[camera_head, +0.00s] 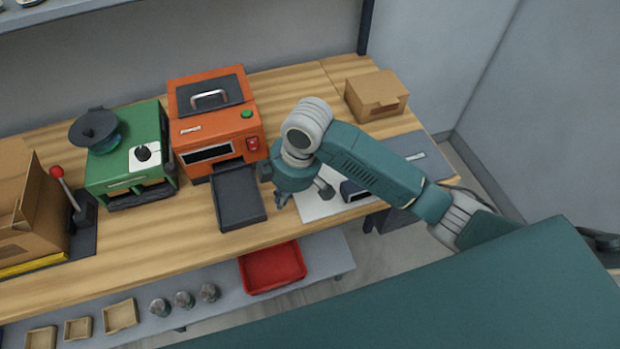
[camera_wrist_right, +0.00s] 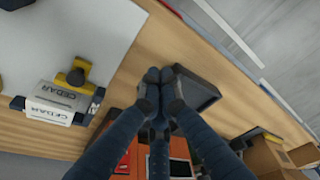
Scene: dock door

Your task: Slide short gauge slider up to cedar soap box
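In the right wrist view, a pale box marked CEDAR (camera_wrist_right: 48,111) sits along the edge of a light grey board (camera_wrist_right: 70,35), against dark blue pieces. A yellow slider with a black knob (camera_wrist_right: 78,74) is right beside the box; I cannot tell whether they touch. In the head view my arm hides most of this area. My right gripper (camera_wrist_right: 160,76) has its fingertips together with nothing visible between them, above the bench and apart from the slider. It also shows in the head view (camera_head: 284,197), beside a dark tray. My left gripper is not in view.
An orange machine (camera_head: 218,122) with a dark tray (camera_head: 238,197) stands left of my right gripper. Further left are a green machine (camera_head: 128,160), a red-knobbed lever (camera_head: 58,172) and a cardboard carton (camera_head: 35,215). A small carton (camera_head: 376,95) stands at the back right. A red bin (camera_head: 272,267) sits below.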

